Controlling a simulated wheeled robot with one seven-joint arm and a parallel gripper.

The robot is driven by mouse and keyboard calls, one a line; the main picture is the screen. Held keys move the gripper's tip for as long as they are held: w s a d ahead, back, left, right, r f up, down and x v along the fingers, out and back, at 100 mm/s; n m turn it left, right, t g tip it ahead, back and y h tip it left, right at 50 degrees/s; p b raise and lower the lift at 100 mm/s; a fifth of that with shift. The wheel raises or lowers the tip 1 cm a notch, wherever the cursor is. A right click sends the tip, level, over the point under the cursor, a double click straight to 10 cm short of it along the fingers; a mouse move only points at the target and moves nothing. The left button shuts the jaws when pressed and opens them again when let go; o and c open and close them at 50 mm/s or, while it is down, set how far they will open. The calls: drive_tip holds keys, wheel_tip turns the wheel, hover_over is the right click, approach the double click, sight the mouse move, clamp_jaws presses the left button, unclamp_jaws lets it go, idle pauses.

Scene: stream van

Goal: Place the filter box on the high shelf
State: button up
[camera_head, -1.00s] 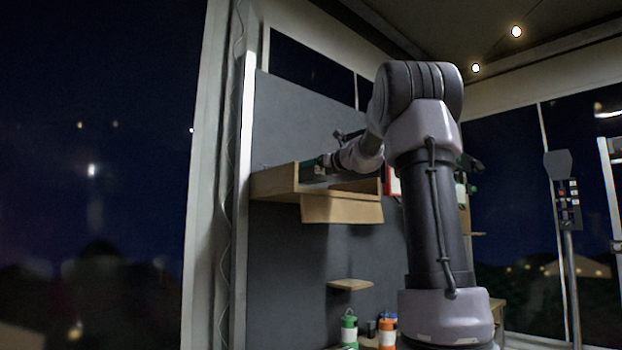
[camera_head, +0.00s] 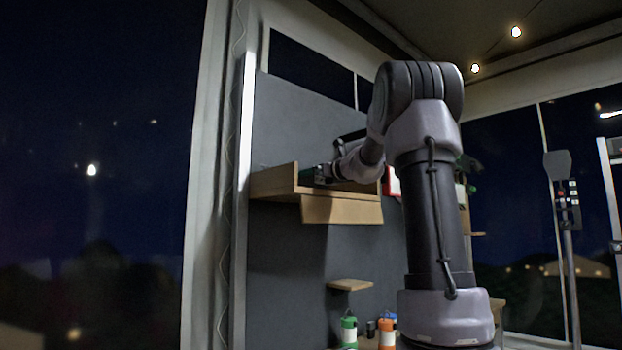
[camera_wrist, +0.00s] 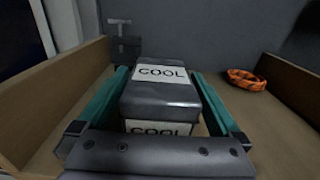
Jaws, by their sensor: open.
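The filter box (camera_wrist: 160,98) is a dark box with white labels reading "COOL". In the wrist view it sits between the two teal fingers of my gripper (camera_wrist: 160,104), with a small gap on each side. The high shelf (camera_head: 275,185) is a wooden tray-like shelf with raised sides on the grey wall; its wooden floor (camera_wrist: 245,115) shows in the wrist view under the box. In the head view my gripper (camera_head: 320,174) reaches over the shelf's front edge, and the box is hidden there. My gripper is open around the box.
An orange coiled ring (camera_wrist: 247,80) lies on the shelf to the right of the box. A dark upright fixture (camera_wrist: 122,42) stands behind, at left. A smaller wooden shelf (camera_head: 350,285) is below, with green (camera_head: 348,331) and orange (camera_head: 387,334) containers lower down.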

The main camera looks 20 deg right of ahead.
drive_tip(key=v, duration=1.2)
drive_tip(key=s+a+f+n+g, duration=0.1)
drive_tip(key=a+f+n, duration=0.1)
drive_tip(key=a, duration=0.1)
drive_tip(key=s+a+f+n+g, duration=0.1)
drive_tip(key=s+a+f+n, duration=0.1)
drive_tip(key=a, duration=0.1)
drive_tip(key=s+a+f+n+g, duration=0.1)
drive_tip(key=s+a+f+n, duration=0.1)
drive_tip(key=a, duration=0.1)
drive_tip(key=shift+a+f+n+g+y, duration=0.35)
drive_tip(key=shift+f+n+g+y, duration=0.05)
drive_tip(key=s+a+f+n+g+h, duration=0.2)
drive_tip(key=s+a+f+n+g, duration=0.1)
drive_tip(key=s+f+n, duration=0.7)
drive_tip(key=s+a+f+n+g+h, duration=0.3)
drive_tip(key=s+a+f+n, duration=0.1)
drive_tip(key=s+f+n, duration=0.7)
drive_tip(key=shift+s+f, duration=0.15)
drive_tip(key=shift+f, duration=0.3)
